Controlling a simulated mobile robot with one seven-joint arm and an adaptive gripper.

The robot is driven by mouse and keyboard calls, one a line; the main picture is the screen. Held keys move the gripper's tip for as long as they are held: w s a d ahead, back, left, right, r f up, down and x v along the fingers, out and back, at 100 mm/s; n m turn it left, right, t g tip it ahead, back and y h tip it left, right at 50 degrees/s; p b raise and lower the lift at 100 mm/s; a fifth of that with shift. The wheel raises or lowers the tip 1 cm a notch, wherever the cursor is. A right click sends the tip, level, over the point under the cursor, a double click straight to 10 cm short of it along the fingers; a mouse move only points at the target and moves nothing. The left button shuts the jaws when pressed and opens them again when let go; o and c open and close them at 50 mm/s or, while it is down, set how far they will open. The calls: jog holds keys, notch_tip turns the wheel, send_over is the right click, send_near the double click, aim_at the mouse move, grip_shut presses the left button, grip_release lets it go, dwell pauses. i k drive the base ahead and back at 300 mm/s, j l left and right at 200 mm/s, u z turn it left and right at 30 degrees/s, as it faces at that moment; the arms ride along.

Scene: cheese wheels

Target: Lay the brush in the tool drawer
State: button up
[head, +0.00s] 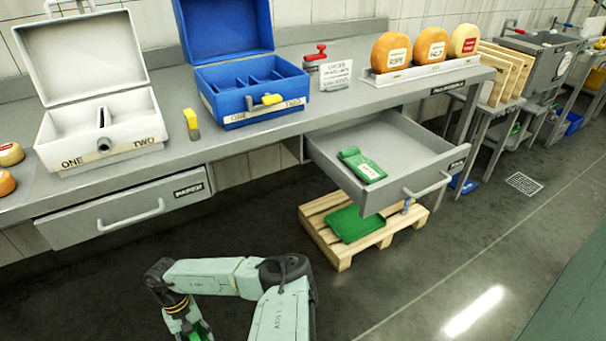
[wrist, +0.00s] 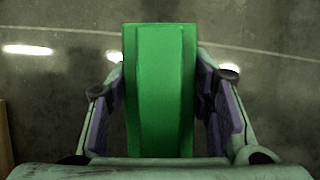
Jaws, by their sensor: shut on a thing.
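My gripper (wrist: 160,90) is shut on a green, long block-shaped thing, the brush (wrist: 160,60), seen close up in the wrist view between both fingers. No bristles show. In the head view the gripper is at the bottom edge, low over the floor, and only a bit of the green brush (head: 204,331) shows. The open drawer (head: 437,190) is pulled out under the bench at right, up and right of my gripper. A green labelled item (head: 361,165) lies inside it. The drawer's front label is too small to read surely.
A shut drawer (head: 110,212) marked PAPER is at left. A wooden pallet (head: 340,255) with a green tray (head: 356,223) stands below the open drawer. The bench holds a white case (head: 100,150), a blue case (head: 262,115) and cheese wheels (head: 392,52). Front floor is clear.

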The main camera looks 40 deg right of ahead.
aim_at(395, 145)
jog(key=l+z, duration=0.2)
jog(key=z, duration=0.25)
jog(key=l+z, duration=0.25)
jog(key=z, duration=0.15)
jog(key=i+l, duration=0.1)
jog(key=l, duration=0.3)
jog(key=i+l, duration=0.1)
jog(key=l, duration=0.25)
jog(key=i+l, duration=0.15)
jog(key=l, duration=0.25)
jog(key=i+l, duration=0.1)
jog(key=l, duration=0.25)
